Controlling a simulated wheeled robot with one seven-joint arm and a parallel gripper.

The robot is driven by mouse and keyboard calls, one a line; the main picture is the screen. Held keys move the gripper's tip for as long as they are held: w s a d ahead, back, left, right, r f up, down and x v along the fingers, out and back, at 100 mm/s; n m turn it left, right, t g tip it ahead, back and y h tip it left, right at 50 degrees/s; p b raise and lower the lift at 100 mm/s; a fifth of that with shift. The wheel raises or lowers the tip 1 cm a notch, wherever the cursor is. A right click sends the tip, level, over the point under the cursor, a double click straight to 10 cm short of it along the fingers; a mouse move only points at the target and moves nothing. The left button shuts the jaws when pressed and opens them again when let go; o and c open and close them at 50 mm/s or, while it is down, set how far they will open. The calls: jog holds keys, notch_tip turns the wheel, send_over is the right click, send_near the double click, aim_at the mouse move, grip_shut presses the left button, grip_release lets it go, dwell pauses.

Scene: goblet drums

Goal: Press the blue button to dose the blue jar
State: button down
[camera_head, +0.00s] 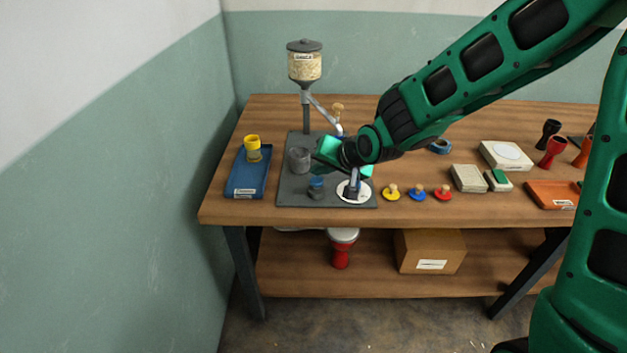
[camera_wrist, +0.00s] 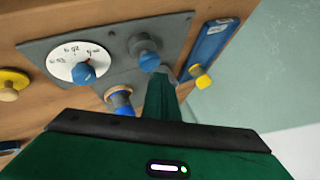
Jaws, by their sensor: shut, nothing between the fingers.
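The blue button (camera_head: 316,183) sits on a dark grey base near the front of the grey plate. It also shows in the wrist view (camera_wrist: 148,60), just beyond the finger end. My gripper (camera_head: 322,156) is shut and empty above the plate, behind the button and beside a grey cup (camera_head: 299,160). In the wrist view the green fingers (camera_wrist: 161,88) point toward the button base; contact cannot be told.
A white dial (camera_head: 346,196) with a blue pointer lies right of the button. The hopper (camera_head: 305,66) stands behind. Yellow, blue and red knobs (camera_head: 417,193) line the front edge.

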aim_at(320, 182)
jog(key=shift+r, duration=2.5)
jog(key=s+d+r+m+g+h, duration=0.1)
jog(key=s+d+h, duration=0.3)
jog(key=d, duration=1)
jog(key=s+d+m+g+h, duration=0.15)
jog(key=s+d, duration=0.55)
jog(key=d, duration=0.7)
jog(key=s+d+m+g, duration=0.1)
jog(key=s+d, duration=0.4)
jog(key=s, duration=0.7)
jog(key=s+d+g, duration=0.4)
jog(key=s+d, duration=0.1)
jog(key=s, duration=0.7)
jog(key=shift+r+m, duration=0.25)
jog(key=shift+m, duration=0.1)
